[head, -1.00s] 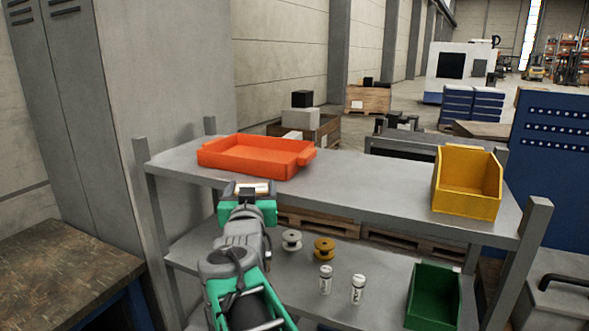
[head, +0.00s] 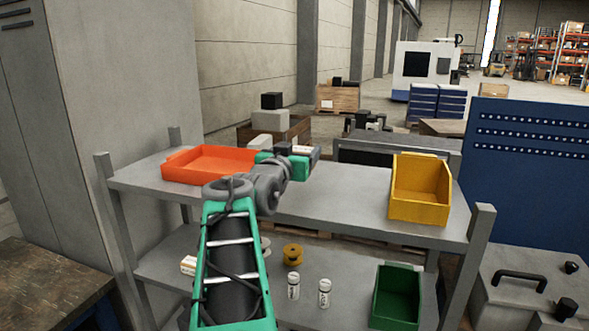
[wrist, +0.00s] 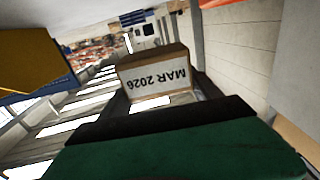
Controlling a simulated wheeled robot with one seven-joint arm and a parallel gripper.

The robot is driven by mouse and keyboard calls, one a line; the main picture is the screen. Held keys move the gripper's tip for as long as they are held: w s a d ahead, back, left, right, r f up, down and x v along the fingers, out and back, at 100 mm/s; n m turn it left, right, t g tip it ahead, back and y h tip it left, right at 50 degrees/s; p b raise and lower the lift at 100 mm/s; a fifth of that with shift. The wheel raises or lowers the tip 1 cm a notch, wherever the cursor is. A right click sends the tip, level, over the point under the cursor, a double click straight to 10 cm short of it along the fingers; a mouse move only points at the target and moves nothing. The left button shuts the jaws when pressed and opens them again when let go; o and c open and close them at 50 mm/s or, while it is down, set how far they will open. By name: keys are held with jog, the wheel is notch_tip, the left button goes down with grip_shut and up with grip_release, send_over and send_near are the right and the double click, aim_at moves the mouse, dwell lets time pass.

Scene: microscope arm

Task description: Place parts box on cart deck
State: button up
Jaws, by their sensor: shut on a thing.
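My gripper (head: 301,153) is shut on a small brown parts box (wrist: 153,62) with a white label reading "MAR 2026", upside down in the wrist view. The dark fingers (wrist: 163,92) are on both sides of it. In the head view only a little of the box (head: 303,150) shows at the gripper's end, above the back of the cart's upper deck (head: 330,207), right of the orange tray. I cannot tell its height over the deck. My arm hides part of the deck.
An orange tray (head: 210,165) and a yellow bin (head: 420,188) stand on the upper deck, with bare deck between them. The lower shelf holds a green bin (head: 397,297), spools (head: 292,254), two white cylinders (head: 324,293) and a small pale box (head: 188,265). Corner posts (head: 481,235) rise above the deck.

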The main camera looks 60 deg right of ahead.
jog(key=d+f, duration=0.1)
jog(key=w+d+f+p, duration=0.1)
jog(key=f, duration=0.1)
jog(key=w+d+f, duration=0.1)
jog(key=f, duration=0.1)
jog(key=shift+d+f, duration=0.1)
jog(key=shift+d, duration=0.25)
notch_tip(320, 180, down, 3)
jog(key=shift+r+p, duration=0.1)
jog(key=shift+p, duration=0.2)
jog(key=shift+f, duration=0.25)
jog(key=o, duration=2)
